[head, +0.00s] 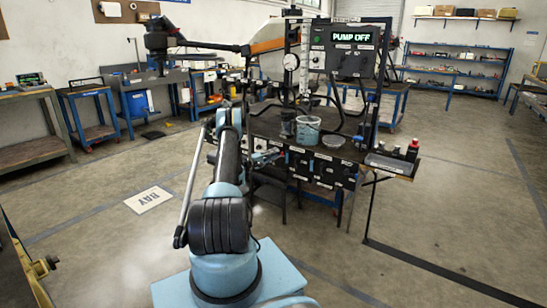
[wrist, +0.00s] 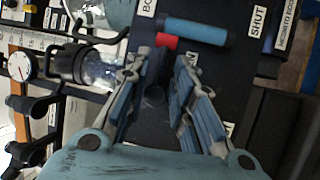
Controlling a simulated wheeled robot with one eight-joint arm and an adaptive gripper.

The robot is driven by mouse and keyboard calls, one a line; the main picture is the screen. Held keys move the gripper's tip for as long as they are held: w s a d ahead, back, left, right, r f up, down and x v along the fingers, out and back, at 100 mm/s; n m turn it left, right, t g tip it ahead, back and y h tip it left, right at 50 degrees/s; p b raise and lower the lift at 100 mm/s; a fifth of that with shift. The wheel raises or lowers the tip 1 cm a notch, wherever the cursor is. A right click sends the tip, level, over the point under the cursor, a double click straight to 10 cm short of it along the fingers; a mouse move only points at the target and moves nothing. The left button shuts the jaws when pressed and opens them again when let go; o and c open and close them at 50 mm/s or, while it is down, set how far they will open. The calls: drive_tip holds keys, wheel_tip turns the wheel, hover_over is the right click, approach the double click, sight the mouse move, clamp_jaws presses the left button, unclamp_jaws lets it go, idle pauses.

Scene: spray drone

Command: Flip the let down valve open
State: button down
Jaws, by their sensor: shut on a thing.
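In the wrist view, my gripper (wrist: 162,64) has its two fingers around a dark, knob-like part (wrist: 155,85), which I take to be part of the let down valve. The fingers stand a little apart with this part between them, and its lower end is hard to make out. Just beyond the fingertips lies a blue handle (wrist: 195,31) with a red band (wrist: 167,41) at its left end, set across the dark panel. A SHUT label (wrist: 258,21) is right of the handle. In the head view, my gripper (head: 266,156) is at the panel below the bench top, its grip unclear.
The bench holds a bucket (head: 307,131), a shallow bowl (head: 333,141) and a PUMP OFF display (head: 353,37). A tray with bottles (head: 412,150) juts out right. A gauge (wrist: 19,66) and clear jar (wrist: 98,70) are left of my fingers. Open floor lies right.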

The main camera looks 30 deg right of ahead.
drive_tip(key=shift+w+a, duration=0.1)
drive_tip(key=shift+w, duration=0.05)
drive_tip(key=c, duration=1.7)
unclamp_jaws()
drive_tip(key=shift+f, duration=0.1)
drive_tip(key=a+f, duration=0.2)
drive_tip(key=a, duration=0.9)
drive_tip(key=shift+w+a+f, duration=0.15)
drive_tip(key=shift+w+a, duration=0.05)
drive_tip(key=shift+a, duration=0.15)
